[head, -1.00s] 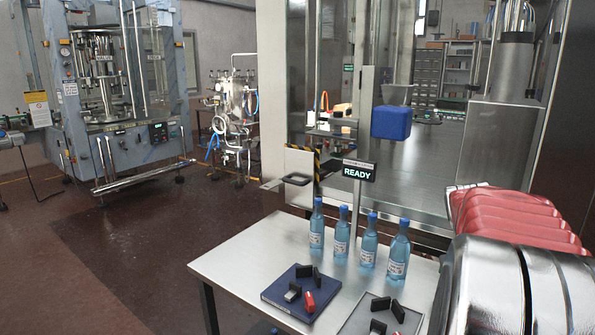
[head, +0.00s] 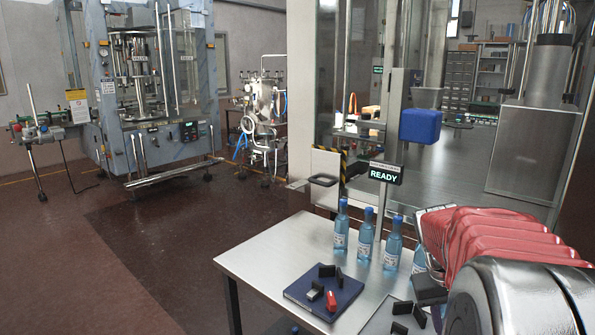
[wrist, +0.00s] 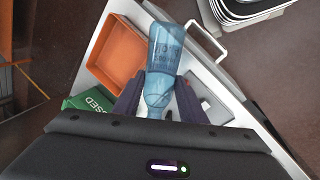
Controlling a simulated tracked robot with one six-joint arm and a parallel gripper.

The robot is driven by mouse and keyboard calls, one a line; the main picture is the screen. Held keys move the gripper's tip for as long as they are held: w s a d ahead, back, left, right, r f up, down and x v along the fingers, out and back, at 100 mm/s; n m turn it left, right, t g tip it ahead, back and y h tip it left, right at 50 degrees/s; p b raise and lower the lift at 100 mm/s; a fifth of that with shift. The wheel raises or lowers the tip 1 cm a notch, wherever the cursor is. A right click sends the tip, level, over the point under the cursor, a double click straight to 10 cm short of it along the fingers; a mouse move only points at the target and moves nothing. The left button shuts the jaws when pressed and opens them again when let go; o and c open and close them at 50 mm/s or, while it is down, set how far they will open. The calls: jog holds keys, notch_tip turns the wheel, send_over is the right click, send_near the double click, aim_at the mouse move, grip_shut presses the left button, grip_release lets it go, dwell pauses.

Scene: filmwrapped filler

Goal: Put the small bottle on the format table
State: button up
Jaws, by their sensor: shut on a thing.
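In the wrist view my gripper (wrist: 158,98) is shut on a clear light-blue bottle (wrist: 166,48) with printing on its side. The bottle lies between the two dark fingers and reaches beyond them. Below it is a pale surface with an orange tray. In the head view a steel table (head: 262,257) carries blue-capped bottles in a row: left (head: 341,228), second (head: 366,240), third (head: 393,246), and one at the right (head: 420,260) partly hidden by my arm. I cannot tell which table is the format table.
A dark-blue case (head: 305,303) with small black and red parts lies on the steel table. In the wrist view are the orange tray (wrist: 104,66), a green sign (wrist: 92,101) and a white handle (wrist: 213,27). A READY display (head: 384,174) stands behind the bottles. Floor (head: 190,235) is clear at left.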

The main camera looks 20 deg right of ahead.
jog(key=w+a+f+n, duration=0.2)
jog(key=w+a+f, duration=0.2)
jog(key=w+a, duration=0.5)
jog(key=w+a+f+n+t, duration=0.1)
jog(key=w+a+f+n, duration=0.1)
jog(key=w+a+f, duration=0.3)
jog(key=w+a+f+n+t, duration=0.1)
jog(key=w+a+f, duration=0.3)
jog(key=w+a, duration=0.9)
jog(key=shift+w+a+f+n+h, duration=0.25)
jog(key=shift+a+n+h, duration=0.05)
jog(key=shift+n, duration=0.4)
